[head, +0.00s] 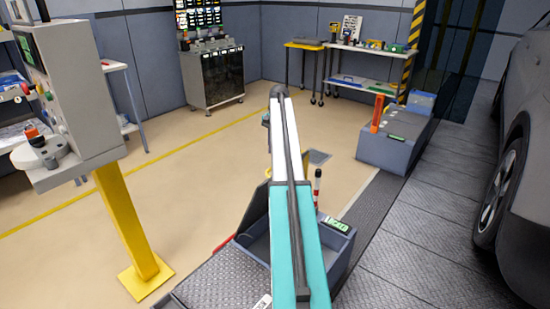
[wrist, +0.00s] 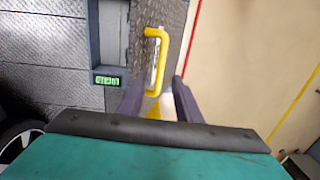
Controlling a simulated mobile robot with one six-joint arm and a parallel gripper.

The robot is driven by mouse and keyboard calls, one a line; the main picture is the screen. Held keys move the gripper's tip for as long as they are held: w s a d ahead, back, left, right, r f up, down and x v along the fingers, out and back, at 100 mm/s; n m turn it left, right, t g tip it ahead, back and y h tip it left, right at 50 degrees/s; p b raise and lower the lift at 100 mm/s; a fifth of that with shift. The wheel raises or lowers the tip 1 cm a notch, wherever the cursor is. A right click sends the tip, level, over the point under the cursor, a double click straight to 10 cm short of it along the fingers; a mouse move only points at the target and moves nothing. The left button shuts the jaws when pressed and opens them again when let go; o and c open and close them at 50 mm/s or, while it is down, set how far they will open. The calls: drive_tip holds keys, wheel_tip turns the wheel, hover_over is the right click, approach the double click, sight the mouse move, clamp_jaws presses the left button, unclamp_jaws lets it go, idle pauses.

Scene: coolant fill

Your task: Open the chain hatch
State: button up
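The chain hatch is a patterned metal plate (wrist: 173,22) with a yellow bar handle (wrist: 154,38) in the wrist view. In the head view its dark panel (head: 256,216) stands tilted up at the left of an open grey-walled recess (head: 342,254). A bit of yellow (head: 268,172) shows at its top, beside my arm. In the wrist view my gripper (wrist: 157,86) has its two dark fingers apart, with the near end of the handle between them in the picture. I cannot tell whether they touch it. My arm hides the gripper and part of the hatch in the head view.
A green display (wrist: 107,80) sits on the recess rim. A control console (head: 75,85) on a yellow post (head: 128,225) stands at the left. A grey box unit (head: 395,140) and a car (head: 525,150) are at the right. The beige floor beyond is mostly clear.

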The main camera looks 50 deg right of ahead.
drive_tip(key=shift+s+r+p, duration=0.15)
drive_tip(key=shift+r+p, duration=1.65)
drive_tip(key=shift+r, duration=0.9)
drive_tip(key=shift+c, duration=0.3)
